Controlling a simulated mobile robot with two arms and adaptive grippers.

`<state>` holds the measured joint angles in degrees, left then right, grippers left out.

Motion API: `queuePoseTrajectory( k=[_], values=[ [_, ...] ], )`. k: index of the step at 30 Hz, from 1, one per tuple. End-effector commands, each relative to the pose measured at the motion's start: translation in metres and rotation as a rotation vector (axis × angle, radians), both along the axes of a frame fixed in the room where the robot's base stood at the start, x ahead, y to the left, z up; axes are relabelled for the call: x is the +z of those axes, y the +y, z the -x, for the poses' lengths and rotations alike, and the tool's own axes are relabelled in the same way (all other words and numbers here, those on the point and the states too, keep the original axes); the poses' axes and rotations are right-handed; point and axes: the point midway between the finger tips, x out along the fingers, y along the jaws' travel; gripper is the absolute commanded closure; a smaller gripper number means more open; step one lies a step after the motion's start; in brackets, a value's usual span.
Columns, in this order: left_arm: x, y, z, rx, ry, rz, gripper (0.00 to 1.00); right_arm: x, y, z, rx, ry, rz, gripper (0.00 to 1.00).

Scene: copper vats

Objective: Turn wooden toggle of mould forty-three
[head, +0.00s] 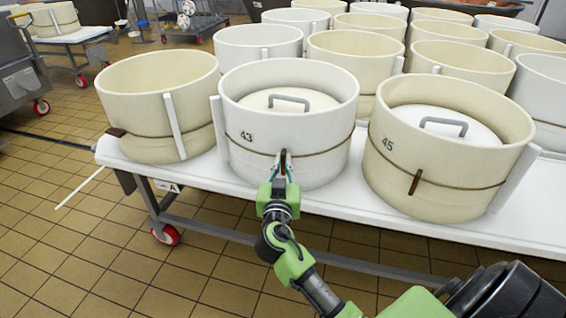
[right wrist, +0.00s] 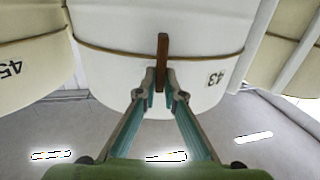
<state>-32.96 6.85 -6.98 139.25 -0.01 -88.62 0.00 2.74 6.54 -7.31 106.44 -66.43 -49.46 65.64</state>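Mould forty-three (head: 245,158) is a white round tub at the front of the table, marked 43, with a cord around it. It also shows in the right wrist view (right wrist: 198,75), with its 43 upside down. Its brown wooden toggle (head: 283,162) stands upright at the cord on the front wall; the right wrist view shows this toggle (right wrist: 162,48) too. My right gripper (head: 283,170) has one finger on each side of the toggle, and its fingertips (right wrist: 162,76) appear closed on it. My left gripper is not in view.
Cream mould 45 (head: 395,175), with a tilted toggle (head: 415,182), stands to the right. Another cream mould (head: 140,110) stands to the left. More moulds fill the table (head: 355,206) behind. Tiled floor (head: 60,255) lies open in front at left.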

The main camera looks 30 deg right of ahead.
Motion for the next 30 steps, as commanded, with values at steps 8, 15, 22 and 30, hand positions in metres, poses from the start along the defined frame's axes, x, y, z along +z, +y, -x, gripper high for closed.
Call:
queuePoseTrajectory(
  k=[8,15,22,30],
  values=[
    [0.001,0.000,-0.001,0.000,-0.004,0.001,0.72,0.000,0.000,0.000,-0.001,0.014,0.016,1.00],
    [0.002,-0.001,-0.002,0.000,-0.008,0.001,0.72,0.000,0.002,-0.001,0.000,0.080,0.104,1.00],
    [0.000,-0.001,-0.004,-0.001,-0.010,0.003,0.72,0.000,0.005,-0.004,-0.001,0.198,0.258,1.00],
    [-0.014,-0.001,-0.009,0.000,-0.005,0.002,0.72,-0.002,0.009,-0.006,0.000,0.355,0.464,1.00]
  ],
)
